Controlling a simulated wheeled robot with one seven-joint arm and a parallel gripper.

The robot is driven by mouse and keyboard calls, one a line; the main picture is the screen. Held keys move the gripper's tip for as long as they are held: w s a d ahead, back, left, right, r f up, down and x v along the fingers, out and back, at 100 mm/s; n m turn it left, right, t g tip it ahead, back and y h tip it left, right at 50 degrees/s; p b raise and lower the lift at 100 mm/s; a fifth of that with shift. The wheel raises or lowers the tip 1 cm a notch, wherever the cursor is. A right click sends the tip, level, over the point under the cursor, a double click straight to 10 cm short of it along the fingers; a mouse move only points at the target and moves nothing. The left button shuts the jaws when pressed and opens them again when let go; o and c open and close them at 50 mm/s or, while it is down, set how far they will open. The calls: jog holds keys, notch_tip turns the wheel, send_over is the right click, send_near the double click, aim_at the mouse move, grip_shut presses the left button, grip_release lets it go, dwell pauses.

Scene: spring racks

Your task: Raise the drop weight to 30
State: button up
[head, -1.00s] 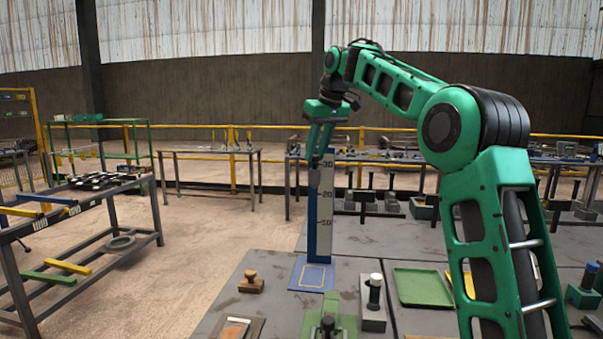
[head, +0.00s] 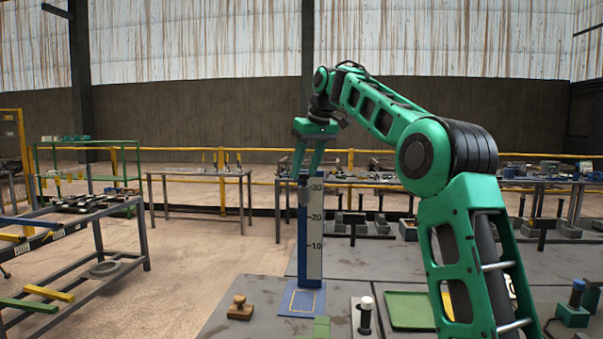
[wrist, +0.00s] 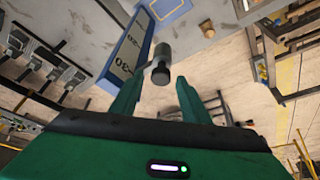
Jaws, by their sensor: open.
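The drop weight is a dark grey cylinder (head: 303,196) in front of the blue post (head: 302,240) with its white scale (head: 314,235) marked 10, 20 and 30. In the head view it hangs high on the post, beside and just below the 30 mark; its exact reading cannot be told. My gripper (head: 307,176) is above it at the post's top, fingers pointing down. In the wrist view my gripper (wrist: 157,84) is open, and the weight (wrist: 163,58) shows between the fingertips. Whether either finger touches it cannot be told. The post's blue base (head: 302,300) sits on the bench.
A wooden-knobbed stamp (head: 240,308) stands left of the base. A grey block with a white-topped cylinder (head: 365,315) and a green tray (head: 410,310) lie to the right. A rack bench (head: 75,240) stands at left, with open floor between.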

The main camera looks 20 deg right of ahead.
jog(key=a+v, duration=0.1)
jog(key=v, duration=0.6)
jog(key=shift+d+r, duration=0.25)
jog(key=shift+d, duration=0.25)
jog(key=shift+f, duration=0.1)
jog(key=s+d+f+m+g+h, duration=0.15)
jog(key=s+d+f+m, duration=0.3)
jog(key=s+f, duration=0.85)
jog(key=s+d+f+m+g, duration=0.25)
jog(key=s+d+f, duration=0.25)
jog(key=s+f, duration=0.85)
jog(key=s+f+m, duration=0.1)
jog(key=s+f, duration=0.3)
jog(key=s, duration=0.3)
jog(key=s+f+m, duration=0.1)
jog(key=s+f, duration=0.3)
jog(key=s, duration=0.4)
jog(key=s+a+f+m, duration=0.1)
jog(key=s+f, duration=0.3)
jog(key=s, duration=0.4)
jog(key=shift+s, duration=0.15)
